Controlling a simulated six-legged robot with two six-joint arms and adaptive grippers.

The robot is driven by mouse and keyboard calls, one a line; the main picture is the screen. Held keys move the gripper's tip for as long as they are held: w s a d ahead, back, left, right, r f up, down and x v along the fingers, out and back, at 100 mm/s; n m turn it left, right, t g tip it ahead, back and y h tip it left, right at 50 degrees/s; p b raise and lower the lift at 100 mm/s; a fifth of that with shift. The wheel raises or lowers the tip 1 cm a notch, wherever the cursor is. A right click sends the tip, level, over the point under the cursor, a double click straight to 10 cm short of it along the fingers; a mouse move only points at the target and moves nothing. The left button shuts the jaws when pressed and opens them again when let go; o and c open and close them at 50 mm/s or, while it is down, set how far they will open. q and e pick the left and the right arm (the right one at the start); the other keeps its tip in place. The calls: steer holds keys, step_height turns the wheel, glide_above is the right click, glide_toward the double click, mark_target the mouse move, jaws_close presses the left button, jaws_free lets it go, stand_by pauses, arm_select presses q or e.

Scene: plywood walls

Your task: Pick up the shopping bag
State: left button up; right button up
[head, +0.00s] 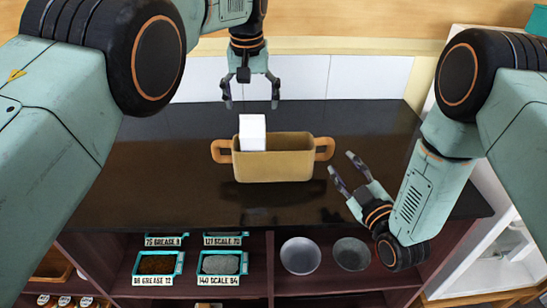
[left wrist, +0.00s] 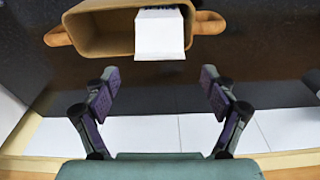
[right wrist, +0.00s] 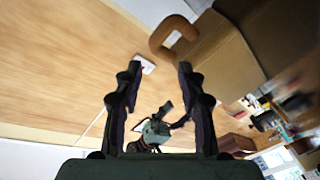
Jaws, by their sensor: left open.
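The shopping bag (head: 275,167) is a tan, box-shaped bag with an orange-brown handle at each end. It stands upright on the dark counter in the head view, with a white box (head: 252,132) sticking up out of its left half. The bag also shows at the top of the left wrist view (left wrist: 100,35) and the upper right of the right wrist view (right wrist: 222,55). My left gripper (head: 251,104) is open and empty behind the bag, apart from it. My right gripper (head: 341,161) is open and empty, just right of the bag's right handle (head: 325,149).
The dark counter (head: 160,165) is clear left of the bag. Below its front edge, a shelf holds teal labelled bins (head: 158,265) and two grey bowls (head: 300,256). White tiles (head: 300,78) and a plywood wall stand behind.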

mark_target(330, 145)
steer(key=x, duration=0.8)
steer(key=shift+w+d+f, duration=0.15)
steer(key=shift+w, duration=0.35)
steer(key=shift+s, duration=0.15)
steer(key=shift+c, duration=1.3)
jaws_close()
steer(key=shift+r, duration=0.2)
